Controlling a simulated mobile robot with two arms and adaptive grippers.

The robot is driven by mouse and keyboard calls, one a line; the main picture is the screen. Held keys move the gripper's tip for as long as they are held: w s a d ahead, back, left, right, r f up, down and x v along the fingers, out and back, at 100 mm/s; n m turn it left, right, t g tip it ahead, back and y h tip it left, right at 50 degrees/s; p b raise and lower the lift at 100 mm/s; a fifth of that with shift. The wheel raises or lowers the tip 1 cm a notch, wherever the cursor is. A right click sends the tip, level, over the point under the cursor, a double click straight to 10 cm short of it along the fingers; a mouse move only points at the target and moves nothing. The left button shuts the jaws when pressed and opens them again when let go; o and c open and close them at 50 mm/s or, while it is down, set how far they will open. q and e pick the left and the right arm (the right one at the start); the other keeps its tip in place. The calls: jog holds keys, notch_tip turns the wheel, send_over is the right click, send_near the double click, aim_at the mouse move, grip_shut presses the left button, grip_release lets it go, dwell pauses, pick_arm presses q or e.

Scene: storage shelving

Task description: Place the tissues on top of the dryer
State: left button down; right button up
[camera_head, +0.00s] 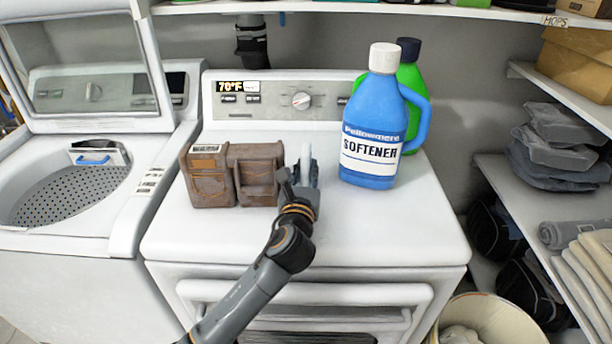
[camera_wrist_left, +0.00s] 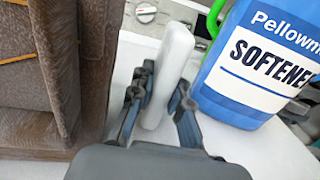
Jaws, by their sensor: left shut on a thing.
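My left gripper (camera_head: 304,172) is over the top of the white dryer (camera_head: 380,232), between two brown boxes and a blue softener bottle. In the left wrist view its two fingers (camera_wrist_left: 162,105) are shut on a slim white object (camera_wrist_left: 172,68), probably the tissues, held upright. In the head view this white object (camera_head: 305,156) is mostly hidden by the gripper. I cannot tell whether its bottom touches the dryer top. My right gripper is not in view.
Two brown boxes (camera_head: 232,174) stand left of the gripper. The blue softener bottle (camera_head: 372,125) and a green bottle (camera_head: 411,78) stand to the right. The dryer's front top is clear. An open washer (camera_head: 72,185) is at left; shelves (camera_head: 512,182) are at right.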

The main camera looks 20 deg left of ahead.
pick_arm(q)
jog(key=shift+f, duration=0.6)
jog(key=shift+f, duration=0.15)
jog(key=c, duration=1.6)
grip_release()
jog(key=shift+o, duration=0.2)
jog(key=s, duration=0.4)
jog(key=s+d, duration=0.1)
jog(key=s, duration=0.3)
jog(key=s+d, duration=0.1)
jog(key=s, duration=0.3)
jog(key=shift+d+r+b, duration=0.1)
jog(key=shift+r+b, duration=0.1)
jog(key=shift+b, duration=0.1)
jog(key=shift+w, duration=0.1)
